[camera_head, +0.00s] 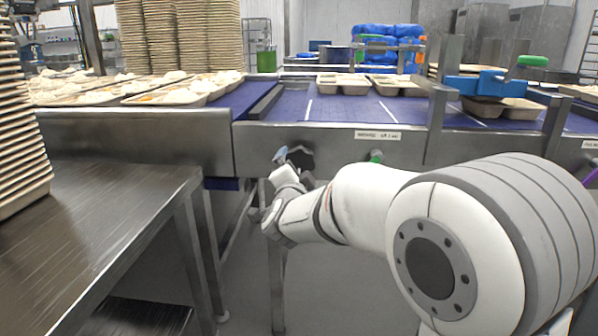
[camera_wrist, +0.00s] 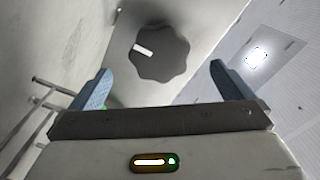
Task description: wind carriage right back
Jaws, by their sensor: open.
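A dark lobed knob (camera_head: 301,158) sits on the steel front side of the conveyor. In the wrist view the knob (camera_wrist: 165,58) lies between and beyond the two blue fingertips, with a white mark toward its left. My gripper (camera_wrist: 158,82) is open and empty, and no contact with the knob shows. In the head view my gripper (camera_head: 281,156) is at the conveyor front, beside the knob, partly hidden by my wrist. A blue carriage (camera_head: 490,84) with a green handle (camera_head: 532,61) sits on a steel frame over the belt at the right, above a tray.
A green knob (camera_head: 376,156) is on the same front side, right of the dark knob. The blue belt (camera_head: 335,108) carries several beige trays (camera_head: 343,84). A steel table (camera_head: 90,215) with a tray stack (camera_head: 20,130) stands at the left.

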